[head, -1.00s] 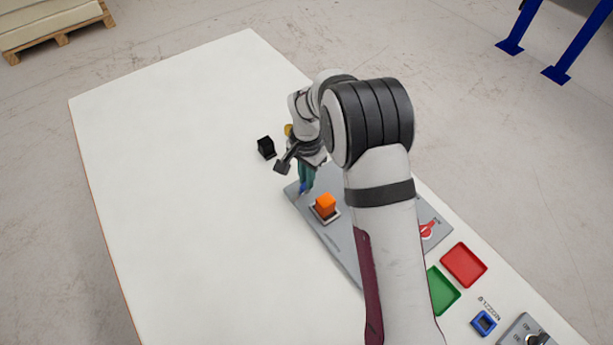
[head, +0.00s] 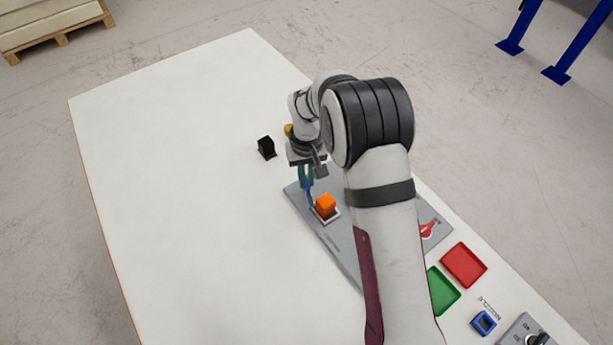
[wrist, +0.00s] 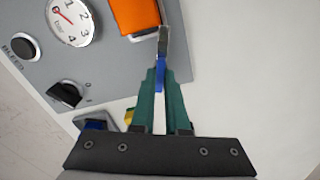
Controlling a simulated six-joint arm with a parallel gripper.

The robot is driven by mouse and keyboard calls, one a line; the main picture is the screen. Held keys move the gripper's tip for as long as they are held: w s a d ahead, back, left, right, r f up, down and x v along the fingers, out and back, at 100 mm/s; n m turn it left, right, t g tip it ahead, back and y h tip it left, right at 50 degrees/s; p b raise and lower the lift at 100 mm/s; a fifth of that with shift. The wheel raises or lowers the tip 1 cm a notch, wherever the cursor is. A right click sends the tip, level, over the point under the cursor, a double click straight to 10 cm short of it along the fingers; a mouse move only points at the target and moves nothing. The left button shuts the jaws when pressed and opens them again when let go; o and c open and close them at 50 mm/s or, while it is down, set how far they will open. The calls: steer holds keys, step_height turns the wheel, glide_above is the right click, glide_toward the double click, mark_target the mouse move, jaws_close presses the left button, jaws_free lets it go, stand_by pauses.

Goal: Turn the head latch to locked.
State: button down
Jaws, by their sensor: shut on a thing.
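My gripper (wrist: 160,88) has teal fingers closed around a narrow blue piece (wrist: 159,72), which looks like the latch handle. A grey bar (wrist: 163,42) runs on from the blue piece beside the orange block (wrist: 138,12). In the head view, my gripper (head: 306,184) points down at the grey panel (head: 335,240), just behind the orange block (head: 325,204). The fingers hide part of the handle, and I cannot read any lock marking.
The wrist view shows a dial (wrist: 70,20), a round black button (wrist: 24,47) and a black knob (wrist: 64,93) on the panel. A black object (head: 266,147) stands on the white table. Red (head: 463,264) and green (head: 442,291) trays lie right. The table's left side is clear.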

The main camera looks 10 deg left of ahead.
mark_target(307, 182)
steer(key=shift+n, duration=2.1)
steer(key=c, duration=0.9)
jaws_free()
step_height(307, 182, up, 16)
steer(key=shift+f, duration=0.1)
